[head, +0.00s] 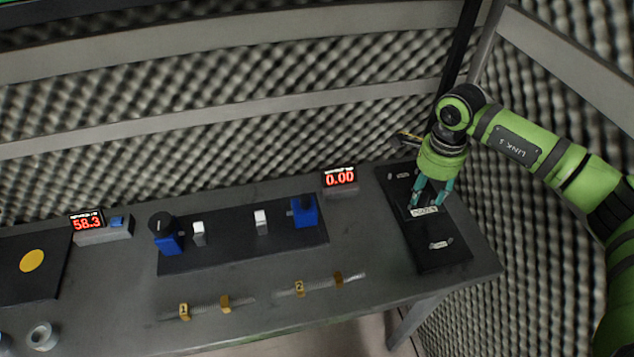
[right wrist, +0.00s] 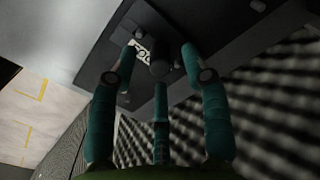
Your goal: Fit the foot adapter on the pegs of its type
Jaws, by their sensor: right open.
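A black board (head: 459,258) with several small white labels lies at the right end of the table. My right gripper (head: 430,203) points down over its middle label (head: 424,212), fingers spread. In the right wrist view the open fingers (right wrist: 160,66) surround a small dark rounded piece on the board, beside a label (right wrist: 143,48) whose visible letters look like "FOO". I cannot tell whether this piece is the foot adapter or a peg, or whether the fingers touch it. My left gripper is out of view.
A dark plate (head: 240,256) with blue blocks and white posts lies mid-table. Displays read 58.3 (head: 87,221) and 0.00 (head: 340,177). Two tagged rods lie in front. A yellow disc (head: 32,261) and a grey ring (head: 42,336) are at left. Foam walls stand close behind and right.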

